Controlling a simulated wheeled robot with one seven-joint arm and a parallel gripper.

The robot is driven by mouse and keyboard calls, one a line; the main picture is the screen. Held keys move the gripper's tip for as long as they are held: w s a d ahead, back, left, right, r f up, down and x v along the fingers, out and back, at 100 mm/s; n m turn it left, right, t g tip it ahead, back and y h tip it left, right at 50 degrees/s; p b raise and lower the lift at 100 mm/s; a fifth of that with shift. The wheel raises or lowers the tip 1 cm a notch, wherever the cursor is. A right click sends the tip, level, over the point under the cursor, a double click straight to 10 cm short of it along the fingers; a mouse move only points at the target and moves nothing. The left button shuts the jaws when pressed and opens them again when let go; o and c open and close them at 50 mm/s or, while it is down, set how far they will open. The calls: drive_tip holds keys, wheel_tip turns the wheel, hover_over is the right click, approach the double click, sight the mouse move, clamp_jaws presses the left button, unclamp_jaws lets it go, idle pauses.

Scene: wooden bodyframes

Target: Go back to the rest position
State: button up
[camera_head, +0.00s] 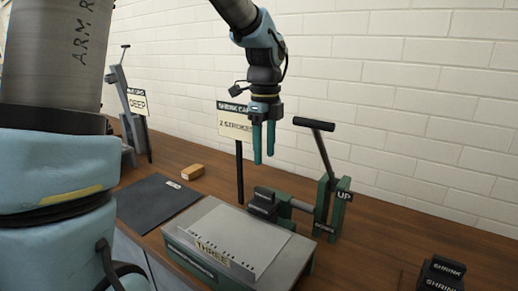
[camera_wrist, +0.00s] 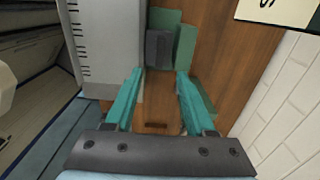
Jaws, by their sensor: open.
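My gripper (camera_head: 264,144) hangs above the bench, pointing down, with its two teal fingers apart and nothing between them. In the wrist view my gripper (camera_wrist: 152,88) also shows open and empty, with wood and a green machine part beyond it. Below it in the head view stands a green shrinker machine (camera_head: 326,207) with a raised black-gripped lever and an "UP" label. A grey metal sheet (camera_head: 232,232) marked "THREE" lies on a green-sided block left of the machine. My fingers are apart from all of these.
A sign on a post (camera_head: 238,120) stands just left of my gripper. A dark mat (camera_head: 152,203), a small wooden block (camera_head: 193,172) and another lever machine (camera_head: 125,100) are at left. Black "SHRINK" blocks (camera_head: 440,272) sit at front right. A white brick wall (camera_head: 400,80) stands behind.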

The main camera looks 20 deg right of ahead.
drive_tip(key=s+a+f+n, duration=0.1)
drive_tip(key=a+f+n, duration=0.2)
drive_tip(key=a+n, duration=0.5)
drive_tip(key=s+a+f+n+t, duration=0.1)
drive_tip(key=s+a+f+n, duration=0.1)
drive_tip(key=a+n, duration=0.7)
drive_tip(key=s+a+f+n, duration=0.1)
drive_tip(key=a+f+n, duration=0.3)
drive_tip(key=a+n, duration=0.5)
drive_tip(key=shift+s+a+n+t, duration=0.15)
drive_tip(key=shift+s+n+t, duration=0.2)
drive_tip(key=shift+n, duration=0.25)
